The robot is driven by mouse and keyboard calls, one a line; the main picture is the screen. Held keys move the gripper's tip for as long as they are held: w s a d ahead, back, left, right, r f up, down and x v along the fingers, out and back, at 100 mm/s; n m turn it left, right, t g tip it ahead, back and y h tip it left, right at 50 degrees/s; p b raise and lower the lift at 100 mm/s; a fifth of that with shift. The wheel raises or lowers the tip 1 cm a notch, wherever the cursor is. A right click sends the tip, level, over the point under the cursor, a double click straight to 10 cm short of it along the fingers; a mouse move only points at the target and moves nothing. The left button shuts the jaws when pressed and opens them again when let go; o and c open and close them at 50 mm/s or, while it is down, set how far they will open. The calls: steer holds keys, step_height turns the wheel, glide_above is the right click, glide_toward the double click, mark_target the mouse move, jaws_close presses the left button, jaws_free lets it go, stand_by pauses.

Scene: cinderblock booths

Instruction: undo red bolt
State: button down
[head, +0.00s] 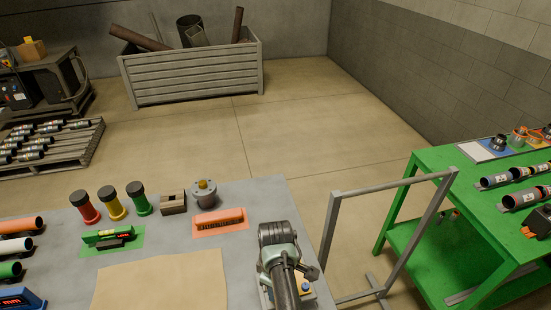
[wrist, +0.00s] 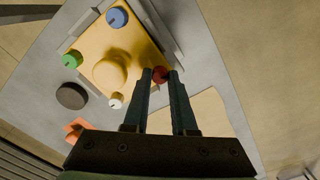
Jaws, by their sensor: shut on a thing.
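The red bolt (wrist: 159,72) is a small round red head at the lower right corner of a yellow block (wrist: 130,42) in the wrist view. My gripper (wrist: 160,78) has its two fingers closed on either side of the red bolt, hiding part of it. A blue bolt (wrist: 117,17), a green bolt (wrist: 72,60) and a white bolt (wrist: 116,100) sit at the block's other corners, around a yellow dome (wrist: 110,72). In the head view my arm covers most of the block; one blue bolt head (head: 305,287) shows beside it.
The grey table (head: 265,200) also holds red, yellow and green capped cylinders, a lidded pot (head: 204,193), an orange tray (head: 220,222) and a tan sheet (head: 160,283). A grey metal frame (head: 390,187) and a green table (head: 440,165) stand to the right.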

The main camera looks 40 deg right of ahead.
steer(key=shift+s+a+f+n, duration=0.25)
steer(key=shift+f+n, duration=0.1)
steer(key=shift+n, duration=0.15)
steer(key=c, duration=1)
jaws_free()
steer(key=shift+d, duration=0.1)
steer(key=shift+o, duration=1.4)
steer(key=shift+w+r, duration=0.1)
steer(key=shift+w, duration=0.05)
steer(key=shift+d, duration=0.1)
steer(key=shift+w, duration=0.1)
steer(key=shift+r, duration=0.5)
step_height(320, 180, up, 12)
steer(key=b, duration=0.1)
steer(key=shift+b, duration=0.4)
